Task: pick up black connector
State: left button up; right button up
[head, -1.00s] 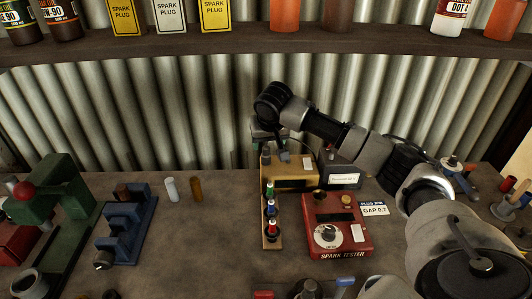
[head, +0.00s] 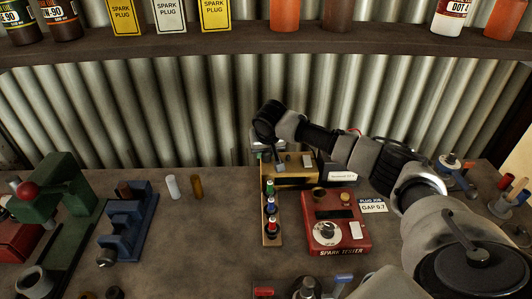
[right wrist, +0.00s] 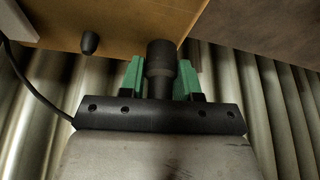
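A dark black cylindrical piece (right wrist: 160,60), which looks like the black connector, stands between the green fingers of my right gripper (right wrist: 160,80) in the right wrist view. The fingers lie close along both its sides; whether they press on it I cannot tell. In the head view my right gripper (head: 274,152) points down at the far end of the wooden rack (head: 272,239), and the arm hides much of that spot. Red, blue and green-topped pieces stand in a row along the rack. My left gripper is not in view.
The red spark tester (head: 351,238) stands right of the rack. A tan box (head: 290,182) is close behind it, before the corrugated wall. A blue block (head: 125,228) and green press (head: 62,190) stand left. The bench between them and the rack is mostly clear.

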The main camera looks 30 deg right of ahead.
jog(key=c, duration=0.3)
jog(key=shift+r, duration=0.15)
jog(key=shift+w+r, duration=0.1)
jog(key=shift+r, duration=0.55)
jog(key=r, duration=0.1)
jog(key=b, duration=0.1)
jog(key=r, duration=0.1)
jog(key=shift+s+d+r, duration=0.2)
jog(key=shift+d+r, duration=0.05)
jog(key=shift+r, duration=0.1)
jog(key=s+d+r+b, duration=0.1)
jog(key=s+d+r, duration=0.1)
jog(key=s, duration=0.1)
jog(key=s+d+r, duration=0.2)
jog(key=s+d+r+b, duration=0.1)
jog(key=s+d+r, duration=0.1)
jog(key=s+d, duration=0.1)
jog(key=shift+s+r+b, duration=0.3)
jog(key=shift+s+r, duration=0.05)
jog(key=shift+r, duration=0.05)
jog(key=shift+a, duration=0.1)
